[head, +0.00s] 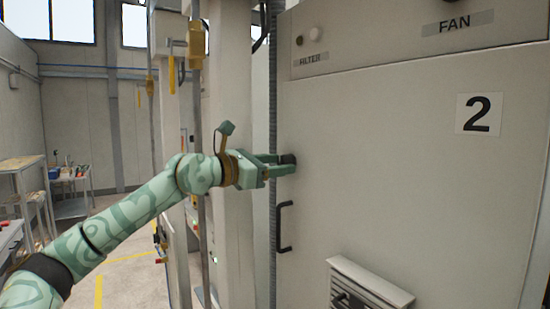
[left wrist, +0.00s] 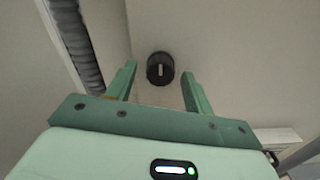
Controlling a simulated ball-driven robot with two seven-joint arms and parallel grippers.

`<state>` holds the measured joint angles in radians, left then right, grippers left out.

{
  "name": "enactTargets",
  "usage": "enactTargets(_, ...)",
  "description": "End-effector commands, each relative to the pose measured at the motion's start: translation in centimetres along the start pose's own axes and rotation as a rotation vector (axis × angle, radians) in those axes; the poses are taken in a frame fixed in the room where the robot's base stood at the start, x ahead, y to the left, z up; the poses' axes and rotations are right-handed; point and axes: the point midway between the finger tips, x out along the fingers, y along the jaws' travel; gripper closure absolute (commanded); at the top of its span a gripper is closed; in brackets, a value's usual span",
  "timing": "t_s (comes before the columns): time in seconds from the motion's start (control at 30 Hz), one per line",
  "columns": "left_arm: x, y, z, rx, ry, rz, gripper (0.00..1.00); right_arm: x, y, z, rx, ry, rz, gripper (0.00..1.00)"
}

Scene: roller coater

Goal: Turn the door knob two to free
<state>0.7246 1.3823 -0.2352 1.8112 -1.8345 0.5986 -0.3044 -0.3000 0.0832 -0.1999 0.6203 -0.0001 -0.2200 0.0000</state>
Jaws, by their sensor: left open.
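The door knob (left wrist: 160,68) is a round black knob with a pale upright mark, on the light door panel in the left wrist view. In the head view the knob (head: 288,159) is a dark spot at the fingertips of my left gripper (head: 280,164). The left gripper (left wrist: 158,88) is open, with one green finger on each side of the knob's lower part. I cannot tell whether the fingers touch it. The cabinet door (head: 400,180) carries a sign with the number 2 (head: 479,114). My right gripper is not in view.
A black door handle (head: 284,227) sits below the knob. A vent hood (head: 368,288) juts out lower on the door. A ribbed dark hose (head: 272,90) runs along the door's left edge. Tables (head: 24,190) stand far left.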

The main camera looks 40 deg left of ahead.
Motion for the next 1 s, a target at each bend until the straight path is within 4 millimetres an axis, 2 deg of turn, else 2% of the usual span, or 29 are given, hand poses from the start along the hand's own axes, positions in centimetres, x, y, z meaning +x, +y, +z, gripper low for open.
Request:
enactTargets(0.13,-0.01,0.00,-0.07,0.000,0.000,0.000,0.48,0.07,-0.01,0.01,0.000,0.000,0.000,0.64)
enactTargets(0.17,-0.01,0.00,-0.07,0.000,0.000,0.000,0.51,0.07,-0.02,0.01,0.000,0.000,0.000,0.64)
enactTargets(0.3,-0.02,0.01,-0.05,0.000,0.000,0.000,0.90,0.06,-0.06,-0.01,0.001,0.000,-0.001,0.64)
enactTargets(0.33,-0.02,0.01,-0.05,0.000,0.000,0.000,0.93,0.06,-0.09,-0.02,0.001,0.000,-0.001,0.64)
enactTargets(0.67,-0.04,0.04,-0.01,0.032,0.000,0.001,0.93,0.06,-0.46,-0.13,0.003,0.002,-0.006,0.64)
enactTargets(1.0,-0.06,0.11,0.04,0.243,0.000,0.002,0.93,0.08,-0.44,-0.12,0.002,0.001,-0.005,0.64)
